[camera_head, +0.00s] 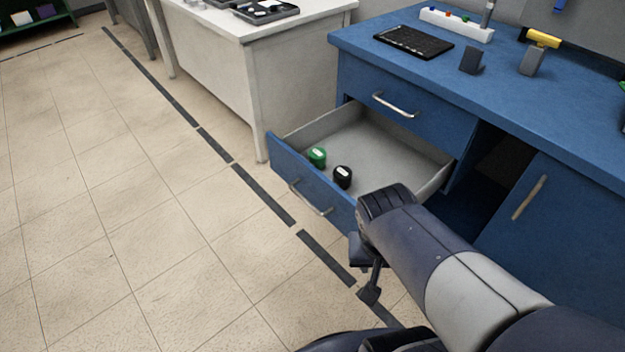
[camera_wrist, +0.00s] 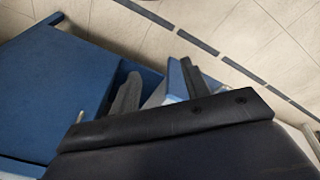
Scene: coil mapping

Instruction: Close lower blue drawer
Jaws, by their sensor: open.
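The lower blue drawer (camera_head: 300,180) is pulled well out of the blue workbench in the head view. Its front has a silver bar handle (camera_head: 311,198), and its grey interior is exposed. A green round item (camera_head: 317,157) and a black round item (camera_head: 342,176) sit inside, near the front. My gripper (camera_head: 368,277) is low, just right of the drawer front's near end. In the wrist view my gripper (camera_wrist: 160,88) has its two dark fingers apart. Part of the drawer front (camera_wrist: 175,82) shows between them. Whether a finger touches the drawer cannot be told.
The upper blue drawer (camera_head: 420,122) is shut. An open dark recess (camera_head: 490,165) and a blue cabinet door (camera_head: 560,215) are to the right. A white desk (camera_head: 250,70) stands behind. The tiled floor at left (camera_head: 130,210) is clear.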

